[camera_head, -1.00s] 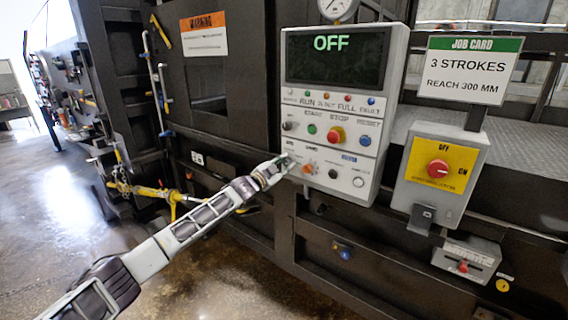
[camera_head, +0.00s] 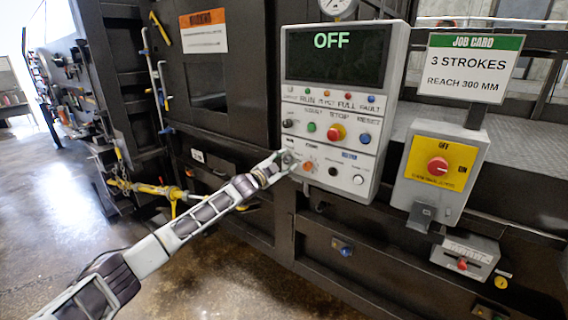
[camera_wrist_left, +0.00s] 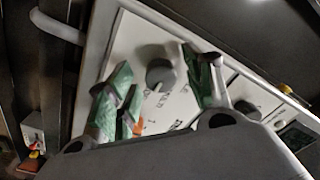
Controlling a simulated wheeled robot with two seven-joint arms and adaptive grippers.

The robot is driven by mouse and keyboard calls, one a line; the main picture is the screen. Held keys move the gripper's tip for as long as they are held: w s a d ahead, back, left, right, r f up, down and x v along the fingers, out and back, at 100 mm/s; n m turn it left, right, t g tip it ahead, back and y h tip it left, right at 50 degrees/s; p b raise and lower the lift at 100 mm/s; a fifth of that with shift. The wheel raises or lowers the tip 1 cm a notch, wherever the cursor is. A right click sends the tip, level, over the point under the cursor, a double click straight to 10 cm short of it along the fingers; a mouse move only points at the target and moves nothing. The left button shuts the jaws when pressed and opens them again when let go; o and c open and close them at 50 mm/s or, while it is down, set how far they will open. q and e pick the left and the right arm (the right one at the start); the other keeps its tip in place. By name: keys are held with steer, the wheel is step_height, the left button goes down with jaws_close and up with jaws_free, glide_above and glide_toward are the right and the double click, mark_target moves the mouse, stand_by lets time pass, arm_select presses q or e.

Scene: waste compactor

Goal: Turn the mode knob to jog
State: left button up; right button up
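The grey control panel (camera_head: 372,160) stands upright with its display reading OFF. In the left wrist view a round dark grey knob (camera_wrist_left: 160,75) with a light pointer mark sits on the white panel face (camera_wrist_left: 135,42). Printed labels beside it are partly readable. My left gripper (camera_wrist_left: 163,82) is open, its green-tipped fingers on either side of the knob with gaps to it. Whether the tips reach the knob's depth is unclear. My right gripper is not in view.
Close to the gripper are an orange knob (camera_head: 308,166) and a black button (camera_head: 333,171). A red stop button (camera_head: 336,132) is above. A yellow switch box with a red knob (camera_head: 437,166) and a job card (camera_head: 468,68) are at the right.

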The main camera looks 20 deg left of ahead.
arm_select(q)
steer(key=shift+s, duration=0.1)
steer(key=v, duration=1.1)
steer(key=shift+s+a, duration=0.2)
steer(key=shift+s, duration=0.15)
stand_by(0.6)
stand_by(0.6)
